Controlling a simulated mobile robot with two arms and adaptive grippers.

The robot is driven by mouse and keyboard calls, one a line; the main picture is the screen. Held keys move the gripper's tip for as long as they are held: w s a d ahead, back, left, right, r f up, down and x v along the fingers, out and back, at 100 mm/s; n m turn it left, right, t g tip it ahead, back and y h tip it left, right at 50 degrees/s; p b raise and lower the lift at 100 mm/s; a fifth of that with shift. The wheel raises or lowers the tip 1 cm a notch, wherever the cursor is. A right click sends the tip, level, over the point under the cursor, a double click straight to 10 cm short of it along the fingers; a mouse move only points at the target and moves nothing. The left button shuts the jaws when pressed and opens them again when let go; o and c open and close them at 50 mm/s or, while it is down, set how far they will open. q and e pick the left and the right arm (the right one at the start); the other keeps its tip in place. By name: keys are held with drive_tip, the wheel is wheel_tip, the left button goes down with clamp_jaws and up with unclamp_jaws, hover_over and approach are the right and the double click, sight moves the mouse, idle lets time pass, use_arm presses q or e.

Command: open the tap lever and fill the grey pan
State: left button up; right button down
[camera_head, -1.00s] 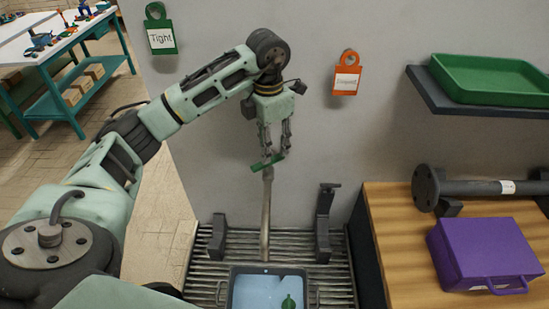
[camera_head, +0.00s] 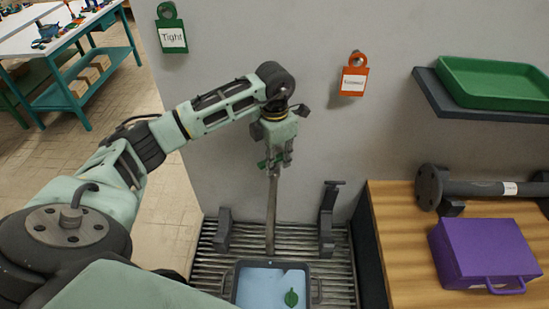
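The green tap lever (camera_head: 263,164) sits at the top of a thin grey pipe (camera_head: 272,215) in front of the wall. My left gripper (camera_head: 274,162) points down right at the lever, and its fingers partly hide it. I cannot tell whether the fingers are closed on the lever. The grey pan (camera_head: 317,288) stands below the pipe on a slatted grate and is cut off by the bottom edge. My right gripper is not in view.
Two dark brackets (camera_head: 223,230) (camera_head: 327,220) flank the pipe on the grate (camera_head: 340,265). At right, a wooden bench holds a purple case (camera_head: 485,253) and a dark flanged pipe (camera_head: 470,188), below a green tray (camera_head: 495,83). Green and orange tags hang on the wall.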

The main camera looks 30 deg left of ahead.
use_arm(q)
clamp_jaws()
drive_tip(key=shift+n+b, duration=0.4)
drive_tip(key=shift+n, duration=0.3)
drive_tip(key=o, duration=0.5)
unclamp_jaws()
drive_tip(key=shift+o, duration=0.2)
drive_tip(key=shift+r, duration=0.1)
wheel_tip(320, 180, up, 12)
